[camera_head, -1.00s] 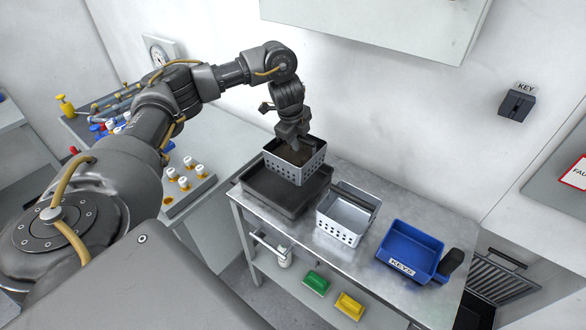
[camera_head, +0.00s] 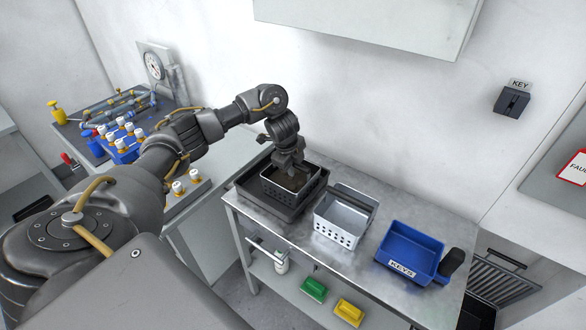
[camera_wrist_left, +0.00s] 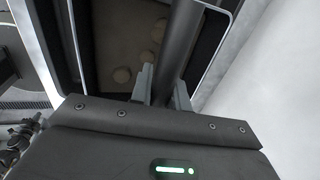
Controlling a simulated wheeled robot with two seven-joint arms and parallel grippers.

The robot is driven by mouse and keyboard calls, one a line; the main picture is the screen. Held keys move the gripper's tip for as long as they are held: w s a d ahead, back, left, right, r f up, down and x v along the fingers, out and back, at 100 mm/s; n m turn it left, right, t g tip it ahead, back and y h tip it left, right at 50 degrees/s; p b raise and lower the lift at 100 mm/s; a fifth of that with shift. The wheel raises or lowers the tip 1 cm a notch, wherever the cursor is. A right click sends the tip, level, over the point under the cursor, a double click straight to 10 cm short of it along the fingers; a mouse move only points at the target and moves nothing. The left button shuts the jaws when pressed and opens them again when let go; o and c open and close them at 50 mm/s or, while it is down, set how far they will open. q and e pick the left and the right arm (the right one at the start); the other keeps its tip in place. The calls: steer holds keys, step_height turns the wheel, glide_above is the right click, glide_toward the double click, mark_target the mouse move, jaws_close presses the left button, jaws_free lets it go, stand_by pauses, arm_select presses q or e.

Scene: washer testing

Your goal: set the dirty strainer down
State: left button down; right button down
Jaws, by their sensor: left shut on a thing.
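The dirty strainer (camera_head: 284,187) is a perforated basket with dark brown contents. It sits low within the black tray (camera_head: 243,190) on the metal table; whether its base touches the tray floor is hidden. My left gripper (camera_head: 290,163) is above it, shut on its handle bar. In the left wrist view the dark handle (camera_wrist_left: 178,50) runs between the fingers, and the strainer's inside (camera_wrist_left: 125,45) shows brown with a few pale round lumps. My right gripper is not in view.
A clean-looking light grey strainer (camera_head: 338,232) with a dark handle stands right of the tray. A blue KEYS bin (camera_head: 408,250) is further right. Green (camera_head: 314,289) and yellow (camera_head: 349,311) blocks lie on the lower shelf. A wall cabinet (camera_head: 370,25) hangs above.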

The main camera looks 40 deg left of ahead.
arm_select(q)
steer(key=shift+s+r, duration=0.1)
steer(key=shift+s, duration=0.05)
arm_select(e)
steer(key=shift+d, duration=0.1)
arm_select(q)
steer(key=c, duration=1.3)
jaws_free()
steer(key=shift+c, duration=0.2)
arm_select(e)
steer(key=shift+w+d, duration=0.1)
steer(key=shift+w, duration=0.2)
